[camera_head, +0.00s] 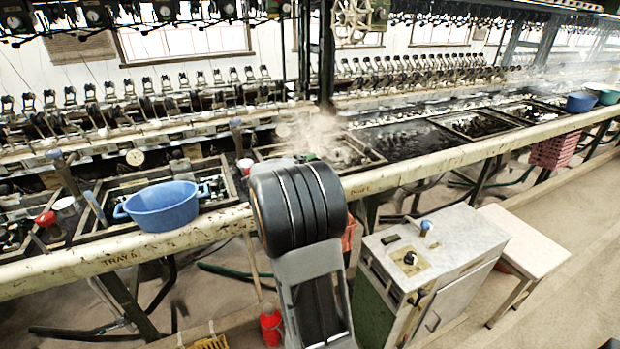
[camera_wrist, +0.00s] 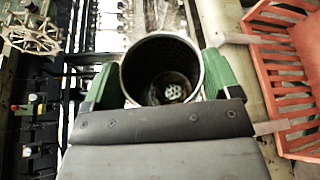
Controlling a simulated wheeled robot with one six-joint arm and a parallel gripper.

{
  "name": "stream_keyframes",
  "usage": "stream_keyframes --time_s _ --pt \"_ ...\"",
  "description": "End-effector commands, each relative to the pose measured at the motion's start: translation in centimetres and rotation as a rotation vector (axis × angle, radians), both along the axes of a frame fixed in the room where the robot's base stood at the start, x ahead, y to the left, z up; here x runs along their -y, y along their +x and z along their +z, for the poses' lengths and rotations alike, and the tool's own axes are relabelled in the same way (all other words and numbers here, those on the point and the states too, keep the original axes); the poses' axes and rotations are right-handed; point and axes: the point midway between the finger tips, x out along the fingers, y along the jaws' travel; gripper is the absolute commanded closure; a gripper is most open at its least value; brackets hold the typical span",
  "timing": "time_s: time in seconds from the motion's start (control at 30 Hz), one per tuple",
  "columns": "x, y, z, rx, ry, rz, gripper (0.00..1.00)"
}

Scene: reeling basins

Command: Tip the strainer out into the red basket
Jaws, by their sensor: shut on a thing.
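The strainer (camera_wrist: 133,72) is a dark metal cup with an open round mouth. In the wrist view it sits between the two green fingers of my gripper (camera_wrist: 160,78), which is shut on it. I look down into its mouth; pale round spots show at the bottom, and I cannot tell whether they are holes or contents. An orange-red slatted basket (camera_wrist: 272,62) is at the right of the wrist view, apart from the strainer. In the head view only a sliver of orange-red (camera_head: 348,236) shows beside my arm, which hides my gripper and the strainer.
A long cream bench rail (camera_head: 110,252) runs across the head view. A blue basin (camera_head: 163,206) stands on it at left. A grey-topped cabinet (camera_head: 440,248) and a pale table (camera_head: 522,240) stand at right. A pinkish-red crate (camera_head: 553,151) is farther right. Steam rises behind my arm.

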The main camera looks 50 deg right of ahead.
Motion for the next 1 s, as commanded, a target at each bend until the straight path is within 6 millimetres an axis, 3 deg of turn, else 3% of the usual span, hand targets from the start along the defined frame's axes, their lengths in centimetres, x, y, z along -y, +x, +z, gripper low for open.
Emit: stream_keyframes --time_s 0.47,1.0 --pt "-0.1 -0.1 -1.5 0.173 -0.071 0.001 0.59" --pt "-0.1 -0.2 -1.8 0.309 -0.127 0.000 0.59"
